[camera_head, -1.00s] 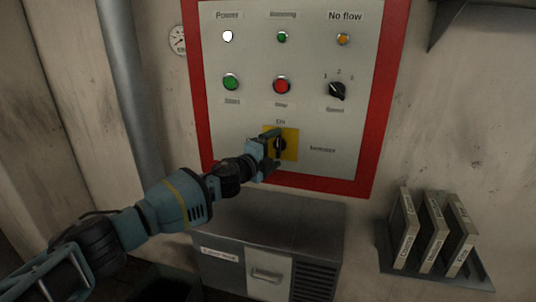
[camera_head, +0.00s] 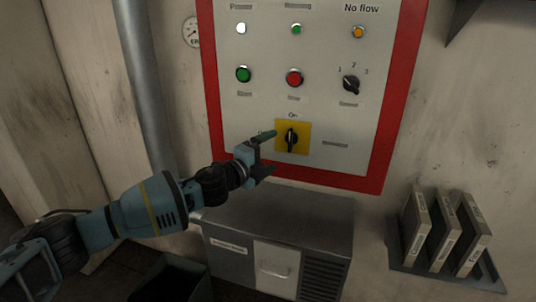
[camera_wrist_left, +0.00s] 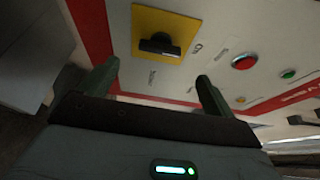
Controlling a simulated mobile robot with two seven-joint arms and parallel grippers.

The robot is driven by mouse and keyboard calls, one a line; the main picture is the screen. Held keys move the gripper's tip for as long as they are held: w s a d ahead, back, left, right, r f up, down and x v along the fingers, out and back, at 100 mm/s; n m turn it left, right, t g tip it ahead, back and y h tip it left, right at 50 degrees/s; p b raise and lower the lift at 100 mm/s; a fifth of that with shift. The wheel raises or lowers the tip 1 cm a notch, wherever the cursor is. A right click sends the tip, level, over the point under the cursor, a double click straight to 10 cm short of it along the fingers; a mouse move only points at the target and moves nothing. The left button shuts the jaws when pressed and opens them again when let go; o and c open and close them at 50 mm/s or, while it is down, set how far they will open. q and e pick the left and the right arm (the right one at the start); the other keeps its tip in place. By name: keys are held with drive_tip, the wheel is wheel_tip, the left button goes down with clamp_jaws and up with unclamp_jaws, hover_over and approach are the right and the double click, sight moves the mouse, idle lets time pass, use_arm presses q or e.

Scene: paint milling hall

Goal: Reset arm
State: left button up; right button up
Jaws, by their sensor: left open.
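My left gripper (camera_head: 268,152) is open and empty in the head view, just left of the yellow switch plate (camera_head: 305,138) on the control panel. The black rotary handle (camera_head: 291,139) on that plate stands upright, under the label "On". In the left wrist view, my two fingertips (camera_wrist_left: 158,78) are spread apart. The black handle (camera_wrist_left: 160,47) on the yellow plate (camera_wrist_left: 148,20) lies beyond them, clear of both fingers. My right gripper is not in view.
The red-framed panel (camera_head: 325,105) carries lamps, a green button (camera_head: 243,74), a red button (camera_head: 294,77) and a speed knob (camera_head: 351,85). A grey metal cabinet (camera_head: 285,215) stands below. Binders (camera_head: 444,235) sit in a wall rack at right. A pipe (camera_head: 143,85) runs at left.

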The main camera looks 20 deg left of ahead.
use_arm(q)
drive_tip(key=s+d+f+n+g, duration=0.2)
drive_tip(key=s+d+f+n, duration=0.25)
drive_tip(key=s+f, duration=0.6)
drive_tip(key=s+d+f+n+g, duration=0.1)
drive_tip(key=s+d+f+n, duration=0.45)
drive_tip(key=f, duration=0.75)
drive_tip(key=s+a+f+n+g+y, duration=0.1)
drive_tip(key=s+a+f+n+y, duration=0.1)
drive_tip(key=s+f, duration=0.3)
drive_tip(key=s+a+f+n+g+y, duration=0.1)
drive_tip(key=s+a+f+n, duration=0.4)
drive_tip(key=s, duration=0.9)
drive_tip(key=s+a+f+n+g+y, duration=0.1)
drive_tip(key=s+a+f+n+y, duration=0.1)
drive_tip(key=s, duration=0.8)
wheel_tip(320, 180, down, 4)
drive_tip(key=shift+s+a+r+n+g+y, duration=0.2)
drive_tip(key=shift+a+r+n+g+y, duration=0.15)
drive_tip(key=shift+a+n, duration=0.75)
drive_tip(key=shift+a+f, duration=0.1)
